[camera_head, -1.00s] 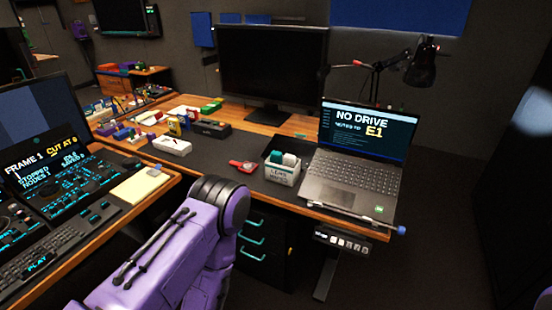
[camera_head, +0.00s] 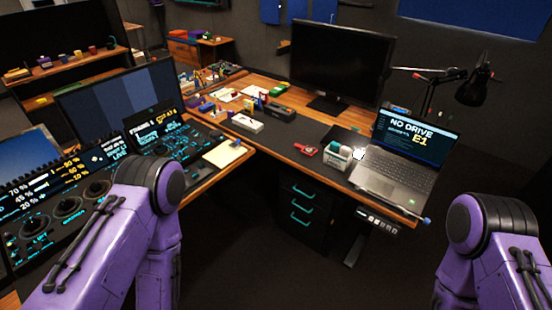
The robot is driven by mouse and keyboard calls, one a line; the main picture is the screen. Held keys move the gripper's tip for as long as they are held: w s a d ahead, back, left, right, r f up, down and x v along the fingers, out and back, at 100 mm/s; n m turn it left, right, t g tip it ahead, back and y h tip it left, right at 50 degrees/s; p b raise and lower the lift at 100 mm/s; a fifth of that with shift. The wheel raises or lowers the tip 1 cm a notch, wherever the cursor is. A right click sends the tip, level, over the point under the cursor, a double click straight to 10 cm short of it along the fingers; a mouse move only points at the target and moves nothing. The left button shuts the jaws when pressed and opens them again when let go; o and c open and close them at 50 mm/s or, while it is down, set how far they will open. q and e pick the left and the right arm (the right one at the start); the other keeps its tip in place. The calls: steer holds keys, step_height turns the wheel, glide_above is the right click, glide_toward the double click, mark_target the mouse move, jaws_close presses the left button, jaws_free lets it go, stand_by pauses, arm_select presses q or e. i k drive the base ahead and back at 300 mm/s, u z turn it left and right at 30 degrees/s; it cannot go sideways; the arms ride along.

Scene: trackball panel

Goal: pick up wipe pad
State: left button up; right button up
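I cannot single out the wipe pad with certainty. A small white container (camera_head: 338,161) with lettering on its front stands on the desk left of the laptop, holding a teal and a whitish item, too small to identify. A pale yellow pad (camera_head: 222,156) with a small grey-blue item (camera_head: 237,144) on it lies at the right end of the console. My two purple arms show at lower left and lower right. Neither gripper is in view.
The trackball console (camera_head: 68,205) fills the left. The laptop (camera_head: 398,165), red tool (camera_head: 306,149), white box (camera_head: 247,122), monitor (camera_head: 340,60) and black lamp (camera_head: 474,88) occupy the desk. Drawers (camera_head: 303,205) stand beneath it. The floor in front is clear.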

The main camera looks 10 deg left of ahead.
mark_target(334, 147)
steer(key=u, duration=1)
steer(key=i, duration=1.5)
steer(key=z, duration=0.35)
steer(key=i, duration=0.75)
steer(key=z, duration=1.2)
steer(key=i, duration=0.4)
steer(key=u, duration=2.05)
steer(key=k, duration=1.4)
steer(key=z, duration=1.15)
